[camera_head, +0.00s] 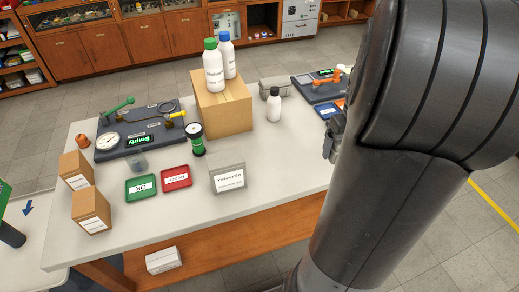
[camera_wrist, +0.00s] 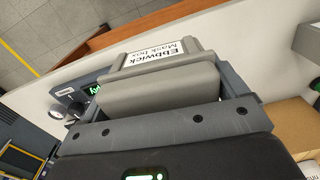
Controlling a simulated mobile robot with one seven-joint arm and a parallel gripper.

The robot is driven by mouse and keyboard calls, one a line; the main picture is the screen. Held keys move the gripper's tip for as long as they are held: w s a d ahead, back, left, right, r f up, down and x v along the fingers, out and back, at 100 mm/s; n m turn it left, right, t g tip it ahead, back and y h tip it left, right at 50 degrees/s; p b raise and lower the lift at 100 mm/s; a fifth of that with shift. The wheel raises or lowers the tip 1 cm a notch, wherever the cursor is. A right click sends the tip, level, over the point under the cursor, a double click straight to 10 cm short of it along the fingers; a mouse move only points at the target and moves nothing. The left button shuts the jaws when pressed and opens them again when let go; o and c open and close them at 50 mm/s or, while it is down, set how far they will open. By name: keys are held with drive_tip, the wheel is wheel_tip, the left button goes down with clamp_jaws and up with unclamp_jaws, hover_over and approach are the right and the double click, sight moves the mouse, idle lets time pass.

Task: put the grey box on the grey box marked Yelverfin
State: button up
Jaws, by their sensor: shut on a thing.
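The grey box marked Yelverfin (camera_head: 228,179) stands upright on the white table, near its front edge, with its label facing forward. Its top looks bare. My gripper (camera_head: 333,142) is to its right in the head view, mostly hidden behind my arm. In the wrist view my gripper (camera_wrist: 160,95) is shut on a grey box (camera_wrist: 155,57) with a white label reading Ebbwick Mask box. The held box is mostly hidden behind the near finger, and I cannot make it out in the head view.
Left of the Yelverfin box lie a red tray (camera_head: 176,177) and a green tray (camera_head: 141,188). A green-based gauge (camera_head: 197,139) stands behind. A cardboard box (camera_head: 222,104) bears two bottles. A small white bottle (camera_head: 274,105) and a grey container (camera_head: 274,87) stand farther back.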

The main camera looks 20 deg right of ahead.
drive_tip(key=w+a+r+n, duration=0.2)
drive_tip(key=a+r+n, duration=0.35)
drive_tip(key=a, duration=0.45)
drive_tip(key=w+a+r+n, duration=0.3)
drive_tip(key=a+r+n, duration=0.3)
drive_tip(key=a, duration=0.4)
drive_tip(key=m, duration=0.2)
hover_over(225, 159)
drive_tip(key=shift+n, duration=0.25)
wheel_tip(225, 159, down, 6)
drive_tip(key=shift+d+f, duration=0.1)
drive_tip(key=shift+w+f, duration=0.1)
drive_tip(key=shift+f, duration=2)
drive_tip(key=shift+f, duration=0.1)
drive_tip(key=o, duration=0.9)
